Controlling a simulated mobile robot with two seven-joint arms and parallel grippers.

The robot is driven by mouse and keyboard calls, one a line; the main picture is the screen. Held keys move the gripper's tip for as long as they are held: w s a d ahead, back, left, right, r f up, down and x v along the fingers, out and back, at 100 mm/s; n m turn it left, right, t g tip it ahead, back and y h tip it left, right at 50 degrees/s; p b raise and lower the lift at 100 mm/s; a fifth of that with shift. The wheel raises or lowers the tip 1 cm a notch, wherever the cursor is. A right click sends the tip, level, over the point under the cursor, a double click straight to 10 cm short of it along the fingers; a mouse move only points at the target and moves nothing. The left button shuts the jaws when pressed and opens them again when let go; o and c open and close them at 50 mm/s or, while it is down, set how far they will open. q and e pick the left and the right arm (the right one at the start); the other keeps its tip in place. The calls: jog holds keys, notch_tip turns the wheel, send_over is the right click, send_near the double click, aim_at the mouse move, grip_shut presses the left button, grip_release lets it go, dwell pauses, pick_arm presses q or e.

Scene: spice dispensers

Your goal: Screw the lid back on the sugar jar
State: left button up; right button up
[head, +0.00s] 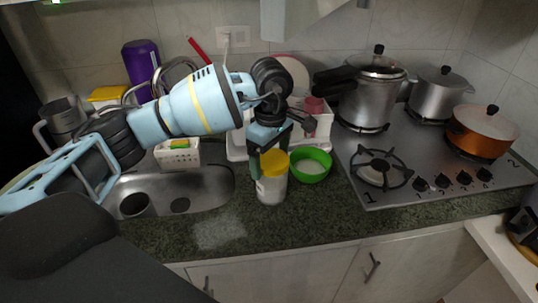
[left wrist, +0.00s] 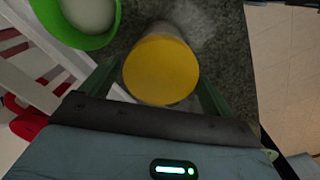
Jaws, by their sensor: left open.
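The sugar jar (head: 271,190) stands upright on the dark counter near its front edge. It has pale contents. Its yellow lid (head: 274,163) sits on top of it; whether the thread is engaged cannot be seen. The lid also shows from above in the left wrist view (left wrist: 162,70). My left gripper (head: 270,154) is open and reaches down over the jar, with one finger on each side of the lid in the left wrist view. Contact with the lid cannot be made out. My right gripper is not in view.
A green bowl (head: 311,164) with white contents stands close to the right of the jar. A sink (head: 205,188) lies to the left. The stove (head: 440,150) with pots is to the right. A white rack (head: 322,130) stands behind the jar. White grains lie on the counter.

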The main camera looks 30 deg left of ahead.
pick_arm(q)
jog(key=shift+n+p, duration=0.65)
jog(key=shift+n, duration=1.15)
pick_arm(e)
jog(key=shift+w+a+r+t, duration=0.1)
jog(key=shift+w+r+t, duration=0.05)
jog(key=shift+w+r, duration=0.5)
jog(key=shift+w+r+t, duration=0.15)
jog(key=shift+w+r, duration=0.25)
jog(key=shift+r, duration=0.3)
pick_arm(q)
jog(key=c, duration=0.9)
jog(key=shift+f+m, duration=0.1)
jog(key=shift+m, duration=0.5)
jog(key=m+b, duration=0.1)
jog(key=m, duration=0.2)
jog(key=shift+m+b, duration=0.5)
jog(key=shift+m, duration=0.6)
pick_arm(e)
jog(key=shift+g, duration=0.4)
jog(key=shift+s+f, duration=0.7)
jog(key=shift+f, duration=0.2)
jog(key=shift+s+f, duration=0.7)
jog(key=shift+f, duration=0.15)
